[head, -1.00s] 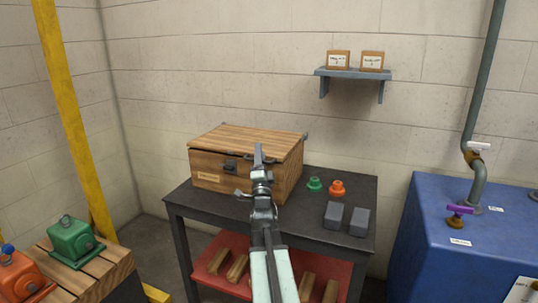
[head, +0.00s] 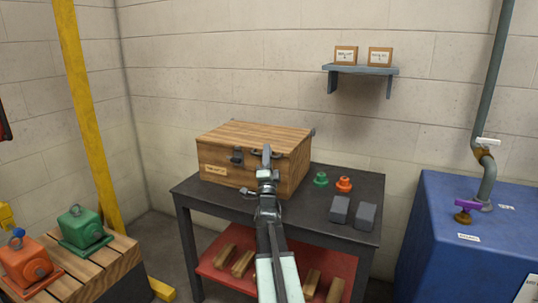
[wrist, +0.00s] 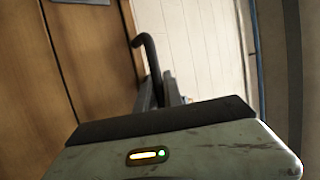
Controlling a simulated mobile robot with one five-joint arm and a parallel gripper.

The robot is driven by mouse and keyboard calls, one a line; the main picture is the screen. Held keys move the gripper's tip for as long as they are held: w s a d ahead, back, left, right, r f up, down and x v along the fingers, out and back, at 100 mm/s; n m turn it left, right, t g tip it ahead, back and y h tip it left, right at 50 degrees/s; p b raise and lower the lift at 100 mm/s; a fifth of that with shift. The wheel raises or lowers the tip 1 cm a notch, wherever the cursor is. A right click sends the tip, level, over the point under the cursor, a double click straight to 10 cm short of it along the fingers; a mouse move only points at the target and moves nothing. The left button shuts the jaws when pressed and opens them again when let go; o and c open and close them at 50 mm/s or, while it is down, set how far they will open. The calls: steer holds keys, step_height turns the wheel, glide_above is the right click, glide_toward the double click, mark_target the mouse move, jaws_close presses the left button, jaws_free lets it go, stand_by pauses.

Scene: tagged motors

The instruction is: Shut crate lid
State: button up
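The wooden crate (head: 262,180) stands on the dark table, with a label and a dark latch on its front. Its plank lid (head: 255,136) lies down over the top and looks level with the walls; my arm hides part of the front seam. My gripper (head: 266,156) is at the crate's front, right of the latch. In the wrist view, a dark bent lid handle (wrist: 147,48) runs down between my gripper's fingers (wrist: 161,92), which sit close around it. The handle's lower end is hidden. Wooden planks with a dark seam fill the left of that view.
The dark table (head: 304,222) also holds a green part (head: 320,179), an orange part (head: 344,184) and two grey blocks (head: 353,213). A blue cabinet (head: 465,240) stands at right. Green (head: 82,229) and orange (head: 26,262) motors sit on a slatted bench at left.

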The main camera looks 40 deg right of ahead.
steer(key=f+b, duration=0.1)
steer(key=s+f+b, duration=0.1)
steer(key=a+f+b, duration=0.1)
steer(key=f, duration=0.1)
steer(key=shift+s+a+f, duration=0.1)
steer(key=shift+s, duration=0.3)
steer(key=shift+o, duration=0.3)
steer(key=shift+s+d+f+b, duration=0.1)
steer(key=shift+s+f+b, duration=0.2)
steer(key=shift+f+b, duration=0.3)
steer(key=shift+s+d+f+b, duration=0.1)
steer(key=shift+s+f+b, duration=0.15)
steer(key=shift+f+b, duration=0.35)
steer(key=shift+d+f, duration=0.3)
steer(key=shift+f, duration=0.2)
steer(key=shift+c, duration=0.3)
steer(key=shift+s+a+f+b, duration=0.2)
steer(key=shift+s+f+b, duration=0.2)
steer(key=shift+b, duration=0.45)
